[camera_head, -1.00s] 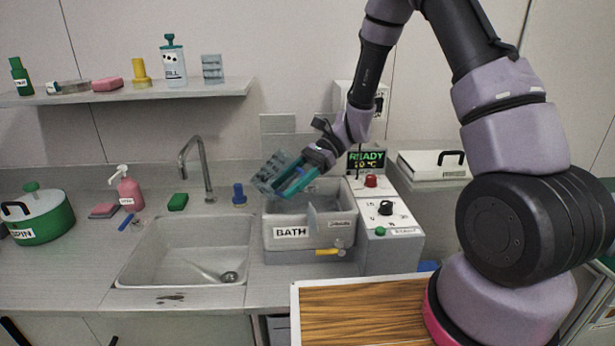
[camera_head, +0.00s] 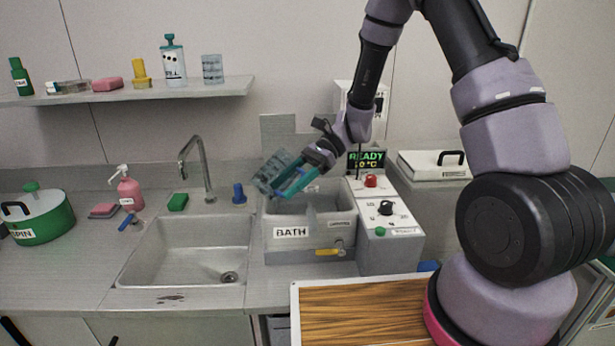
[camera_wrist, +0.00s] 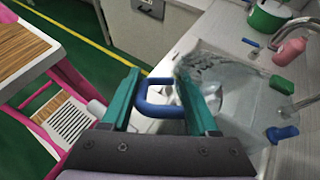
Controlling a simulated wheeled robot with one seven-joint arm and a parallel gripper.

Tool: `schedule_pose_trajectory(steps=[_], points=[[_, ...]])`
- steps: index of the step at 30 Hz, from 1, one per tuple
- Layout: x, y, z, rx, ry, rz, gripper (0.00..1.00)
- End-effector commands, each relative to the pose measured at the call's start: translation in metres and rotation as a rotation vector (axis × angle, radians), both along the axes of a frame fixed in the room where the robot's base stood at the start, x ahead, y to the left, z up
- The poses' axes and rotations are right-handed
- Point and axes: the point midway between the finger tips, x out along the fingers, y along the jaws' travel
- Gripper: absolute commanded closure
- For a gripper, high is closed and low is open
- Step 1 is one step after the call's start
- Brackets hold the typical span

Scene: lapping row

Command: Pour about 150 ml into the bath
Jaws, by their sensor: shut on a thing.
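My gripper (camera_head: 297,185) is shut on the blue handle (camera_wrist: 158,98) of a clear jug (camera_head: 270,172). The jug is tilted, over the back left part of the grey bath (camera_head: 291,244). In the wrist view the clear jug (camera_wrist: 215,75) lies beyond the teal fingers (camera_wrist: 162,100), and its handle sits between them. I cannot make out a liquid level in the jug or a stream from it. The bath carries a BATH label and a yellow-handled tap (camera_head: 329,252). Its inside is partly hidden by my gripper and the jug.
A sink (camera_head: 190,250) with a faucet (camera_head: 200,165) is left of the bath. A control box (camera_head: 388,235) with a READY display (camera_head: 366,160) stands at its right. A small blue object (camera_head: 239,194) stands between sink and bath. A wooden-topped surface (camera_head: 360,312) is in front.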

Motion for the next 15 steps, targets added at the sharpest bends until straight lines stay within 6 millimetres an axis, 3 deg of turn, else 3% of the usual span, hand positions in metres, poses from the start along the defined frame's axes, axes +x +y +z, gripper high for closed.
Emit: schedule_pose_trajectory(steps=[15], points=[[-0.0006, 0.0010, -0.0048, -0.063, -0.042, 0.004, 1.00]])
